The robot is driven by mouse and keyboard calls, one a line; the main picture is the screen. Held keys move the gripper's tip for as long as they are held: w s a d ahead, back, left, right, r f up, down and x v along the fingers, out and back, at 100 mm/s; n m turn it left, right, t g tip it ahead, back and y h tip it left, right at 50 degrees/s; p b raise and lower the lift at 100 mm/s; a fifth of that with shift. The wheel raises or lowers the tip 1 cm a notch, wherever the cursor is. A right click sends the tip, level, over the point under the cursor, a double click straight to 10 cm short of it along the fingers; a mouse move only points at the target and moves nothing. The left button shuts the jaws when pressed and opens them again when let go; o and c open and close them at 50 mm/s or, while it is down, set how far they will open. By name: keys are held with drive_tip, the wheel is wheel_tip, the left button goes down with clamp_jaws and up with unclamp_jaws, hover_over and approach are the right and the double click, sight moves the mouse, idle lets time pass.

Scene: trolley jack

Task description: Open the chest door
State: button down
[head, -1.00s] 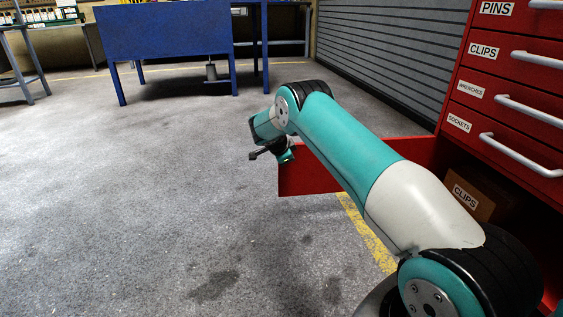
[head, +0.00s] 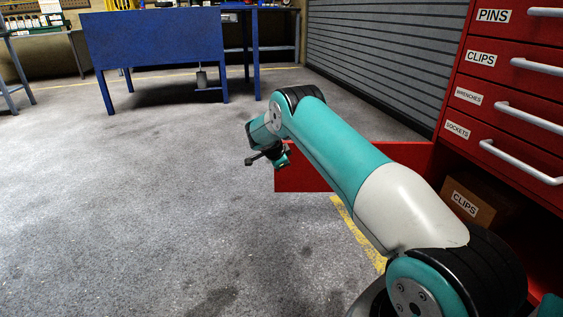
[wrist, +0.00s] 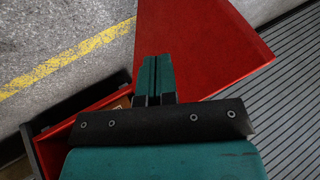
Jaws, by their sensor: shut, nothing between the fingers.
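The red tool chest (head: 462,75) stands at the right in the head view. Its lower door (head: 305,180) is swung out wide, standing away from the chest front and reaching left over the floor. The door fills the upper middle of the wrist view (wrist: 205,45). My gripper (head: 283,161) is beside the door's free end in the head view, partly hidden by my own wrist. In the wrist view its teal fingers (wrist: 156,66) are shut together, with nothing between them, in front of the door panel. I cannot tell whether they touch it.
A cardboard box (head: 480,199) labelled CLIPS sits inside the open lower compartment. Labelled drawers with white handles (head: 520,160) are above it. A grey shutter (head: 390,55) stands behind the door. A blue bench (head: 155,50) stands farther back. The left floor is clear.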

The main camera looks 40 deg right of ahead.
drive_tip(key=s+a+r+n+y+p, duration=0.25)
drive_tip(key=s+a+r+n, duration=0.2)
drive_tip(key=a+r, duration=0.45)
drive_tip(key=s+a+r+n+y+p, duration=0.1)
drive_tip(key=s+a+r+n+p, duration=0.3)
drive_tip(key=a+r, duration=0.45)
drive_tip(key=s+a+r+n+y+p, duration=0.25)
drive_tip(key=s+a+r, duration=0.25)
drive_tip(key=a+r, duration=0.35)
drive_tip(key=s+a+r+n+g+y+p, duration=0.15)
drive_tip(key=s+a+r+n, duration=0.35)
drive_tip(key=s, duration=0.6)
drive_tip(key=s+a+r+n+g+y, duration=0.1)
drive_tip(key=s+a+r+n+y, duration=0.15)
drive_tip(key=s+a+n, duration=0.6)
drive_tip(key=s+a+r+n+g+y+p, duration=0.1)
drive_tip(key=s+r+n, duration=0.35)
drive_tip(key=s, duration=0.85)
wheel_tip(320, 180, up, 36)
drive_tip(key=p, duration=3.6)
drive_tip(key=shift+w, duration=0.35)
